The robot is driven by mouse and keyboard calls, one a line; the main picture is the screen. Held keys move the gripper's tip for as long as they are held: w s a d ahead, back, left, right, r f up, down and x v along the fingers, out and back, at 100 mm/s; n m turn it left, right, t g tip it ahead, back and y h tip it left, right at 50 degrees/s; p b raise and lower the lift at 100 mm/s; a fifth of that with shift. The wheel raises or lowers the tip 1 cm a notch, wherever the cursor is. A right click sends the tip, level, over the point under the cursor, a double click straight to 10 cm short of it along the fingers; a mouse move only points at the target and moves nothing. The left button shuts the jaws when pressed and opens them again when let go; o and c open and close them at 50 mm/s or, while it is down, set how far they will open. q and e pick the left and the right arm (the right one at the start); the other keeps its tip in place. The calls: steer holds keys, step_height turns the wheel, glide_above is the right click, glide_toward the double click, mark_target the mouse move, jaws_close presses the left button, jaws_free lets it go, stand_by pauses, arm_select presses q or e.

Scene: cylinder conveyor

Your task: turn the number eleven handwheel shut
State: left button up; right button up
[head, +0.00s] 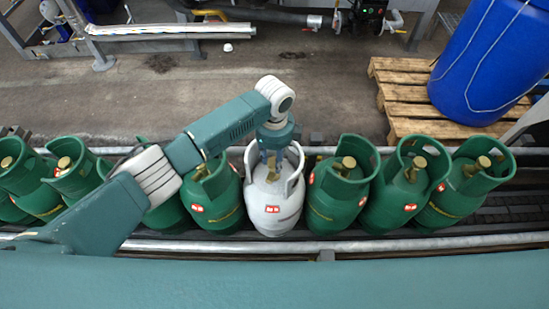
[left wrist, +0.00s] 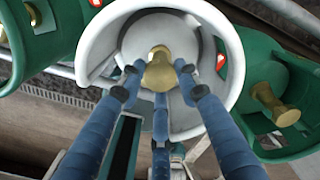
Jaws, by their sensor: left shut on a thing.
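A white gas cylinder (head: 273,208) stands upright in a row of green ones, and it also fills the middle of the left wrist view (left wrist: 215,100). Its brass valve handwheel (left wrist: 159,66) shows inside the white collar. My left gripper (left wrist: 158,76) reaches down into the collar, with its blue fingers closed around the handwheel. In the head view the left gripper (head: 270,163) is mostly hidden by my wrist and the collar. I cannot read a number on any cylinder. My right gripper is not in view.
Green cylinders with brass valves stand close on both sides, such as the right neighbour (head: 338,195) and the left one (head: 213,200). They sit on a conveyor with a metal rail (head: 400,243). Behind are a wooden pallet (head: 400,95) and a blue drum (head: 490,60).

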mark_target(273, 161)
arm_select(q)
steer(key=shift+w+a, duration=0.1)
steer(key=shift+a, duration=0.1)
steer(key=o, duration=1.2)
steer(key=shift+c, duration=0.2)
step_height(273, 161, up, 12)
